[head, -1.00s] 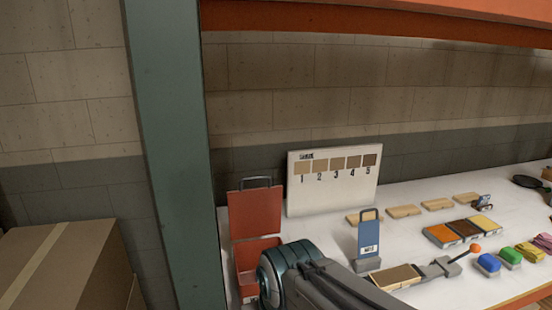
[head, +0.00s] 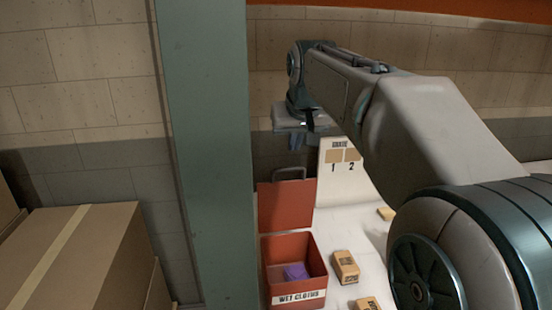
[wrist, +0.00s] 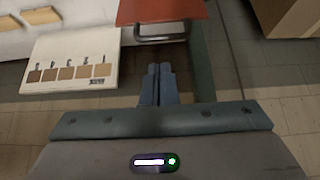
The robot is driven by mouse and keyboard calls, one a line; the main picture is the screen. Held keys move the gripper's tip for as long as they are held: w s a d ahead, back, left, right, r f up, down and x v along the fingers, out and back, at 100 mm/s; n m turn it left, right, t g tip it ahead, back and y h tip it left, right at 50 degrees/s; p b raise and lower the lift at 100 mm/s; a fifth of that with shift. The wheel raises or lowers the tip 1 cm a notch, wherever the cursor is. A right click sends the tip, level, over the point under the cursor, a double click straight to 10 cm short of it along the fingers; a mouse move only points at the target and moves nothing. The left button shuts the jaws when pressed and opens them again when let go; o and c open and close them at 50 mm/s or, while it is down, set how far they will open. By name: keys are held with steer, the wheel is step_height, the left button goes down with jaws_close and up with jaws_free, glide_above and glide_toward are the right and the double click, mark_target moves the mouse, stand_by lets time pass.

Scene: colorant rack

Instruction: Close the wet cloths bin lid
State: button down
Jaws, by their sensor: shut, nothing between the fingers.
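The red wet cloths bin (head: 268,268) stands on the white bench, with a purple cloth (head: 296,271) inside. Its red lid (head: 286,207) stands upright, open, at the back of the bin, with a dark loop handle (head: 289,174) on its top edge. My gripper (head: 297,145) is above the lid and handle in the head view. In the wrist view the shut, empty fingers (wrist: 158,70) point toward the handle (wrist: 160,38), with a visible gap in the picture. The lid (wrist: 165,10) shows beyond the handle there, cut off by the frame.
A numbered sample board (head: 330,185) stands right of the lid, also in the wrist view (wrist: 70,62). Tan blocks (head: 345,267) lie right of the bin. A green post (head: 205,150) rises on the left, and a cardboard box (head: 85,255) stands beyond it.

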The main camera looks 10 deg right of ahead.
steer(key=w+f+p, duration=0.2)
steer(key=w+f, duration=0.4)
steer(key=w, duration=0.3)
steer(key=shift+s+d+f, duration=0.1)
steer(key=shift+s+f, duration=0.1)
steer(key=shift+s, duration=0.85)
steer(key=shift+s+f, duration=0.15)
steer(key=shift+s, duration=0.85)
steer(key=shift+f+t, duration=0.15)
steer(key=shift+t, duration=0.15)
